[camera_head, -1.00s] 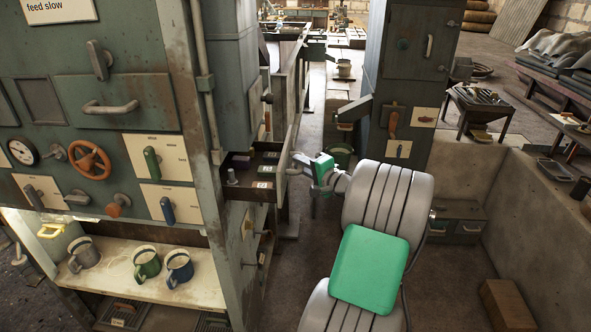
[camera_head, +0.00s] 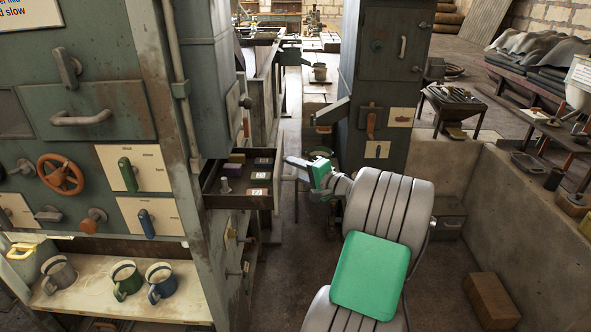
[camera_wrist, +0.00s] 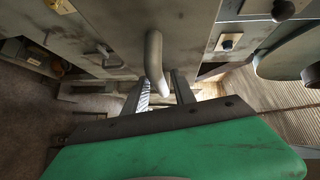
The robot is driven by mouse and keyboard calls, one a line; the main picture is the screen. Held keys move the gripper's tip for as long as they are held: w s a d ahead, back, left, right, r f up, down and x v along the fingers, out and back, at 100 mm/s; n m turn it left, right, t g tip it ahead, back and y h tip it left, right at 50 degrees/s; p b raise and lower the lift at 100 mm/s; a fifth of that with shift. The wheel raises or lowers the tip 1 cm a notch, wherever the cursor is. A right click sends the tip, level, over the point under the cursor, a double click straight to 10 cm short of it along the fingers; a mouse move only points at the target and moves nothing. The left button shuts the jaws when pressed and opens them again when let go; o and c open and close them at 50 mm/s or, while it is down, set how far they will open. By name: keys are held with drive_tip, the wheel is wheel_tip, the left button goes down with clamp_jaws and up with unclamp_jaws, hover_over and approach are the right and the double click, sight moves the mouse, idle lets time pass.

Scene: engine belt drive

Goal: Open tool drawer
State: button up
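The tool drawer (camera_head: 240,190) is pulled out of the side of the grey-green machine. Inside it are several small blocks and a grey knobbed piece. My gripper (camera_head: 292,164) is at the drawer's front, on its right side in the head view. In the wrist view, the grey bar handle (camera_wrist: 153,52) reaches down between the two fingers of my gripper (camera_wrist: 164,88). The fingers stand apart, with a gap between the handle and the right finger. Whether the left finger touches the handle is unclear. The drawer's front handle is largely hidden in the head view.
The machine's front (camera_head: 100,110) is at left, with a red handwheel (camera_head: 61,175) and a shelf (camera_head: 190,290) holding mugs. A tall grey cabinet (camera_head: 385,90) stands behind my arm. A low concrete wall (camera_head: 520,220) is at right. Floor shows between them.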

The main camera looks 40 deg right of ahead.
drive_tip(key=shift+o, duration=0.5)
drive_tip(key=s+r+b, duration=0.1)
drive_tip(key=s, duration=0.6)
drive_tip(key=shift+s, duration=0.35)
